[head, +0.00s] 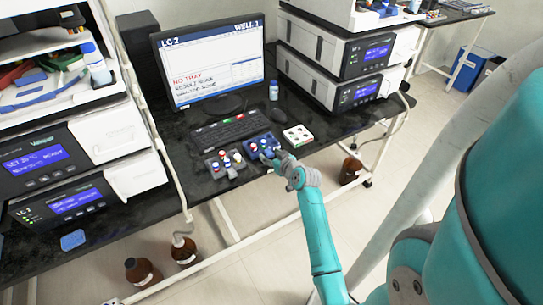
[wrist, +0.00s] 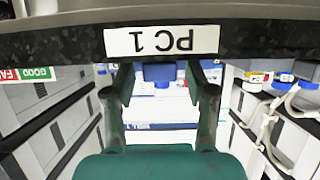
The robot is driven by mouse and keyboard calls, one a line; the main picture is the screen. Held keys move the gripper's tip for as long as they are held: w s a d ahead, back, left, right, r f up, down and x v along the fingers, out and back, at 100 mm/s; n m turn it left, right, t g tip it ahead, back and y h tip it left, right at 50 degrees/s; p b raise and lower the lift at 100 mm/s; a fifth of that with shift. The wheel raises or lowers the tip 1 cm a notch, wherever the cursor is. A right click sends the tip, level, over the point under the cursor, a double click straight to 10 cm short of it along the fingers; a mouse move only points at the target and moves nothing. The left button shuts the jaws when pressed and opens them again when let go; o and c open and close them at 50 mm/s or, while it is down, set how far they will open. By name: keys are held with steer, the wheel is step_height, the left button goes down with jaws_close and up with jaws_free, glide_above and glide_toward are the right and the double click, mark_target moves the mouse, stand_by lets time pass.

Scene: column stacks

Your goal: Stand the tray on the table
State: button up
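A small blue tray (head: 250,153) with several capped vials is at the front of the black table (head: 205,186), in front of the keyboard. My gripper (head: 271,156) is at the tray's front right side in the head view and hides part of it. In the wrist view, which is upside down, my fingers (wrist: 160,88) are spread apart. A blue block (wrist: 158,73), apparently part of the tray, shows between them with a gap on each side. I cannot tell whether the tray rests fully on the table.
A grey rack (head: 228,166) with vials stands left of the blue tray; a white tray (head: 298,135) stands right. Behind are the keyboard (head: 230,131), mouse (head: 277,113), bottle (head: 273,90) and monitor (head: 212,62). The table edge bears a "PC 1" label (wrist: 161,41). Instruments (head: 345,60) flank the area.

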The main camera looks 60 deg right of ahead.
steer(key=shift+r, duration=0.15)
steer(key=v, duration=1.1)
steer(key=s+a+f+y, duration=0.1)
steer(key=s+a+f, duration=0.1)
steer(key=a, duration=0.7)
steer(key=s+a+f+n+t, duration=0.1)
steer(key=s+a, duration=0.2)
steer(key=a, duration=0.5)
steer(key=s+a+f+y, duration=0.1)
steer(key=s+a+f, duration=0.1)
steer(key=a, duration=0.7)
steer(key=s+a+r+n+t+y, duration=0.1)
steer(key=s+a+r+n+y, duration=0.1)
steer(key=s+a+r, duration=0.3)
steer(key=s+a+r+n+t+y, duration=0.1)
steer(key=s+a+r+n+y, duration=0.2)
steer(key=s+a+r, duration=0.2)
steer(key=shift+s+a+r, duration=0.25)
steer(key=shift+s+a, duration=1.5)
steer(key=shift+s, duration=0.75)
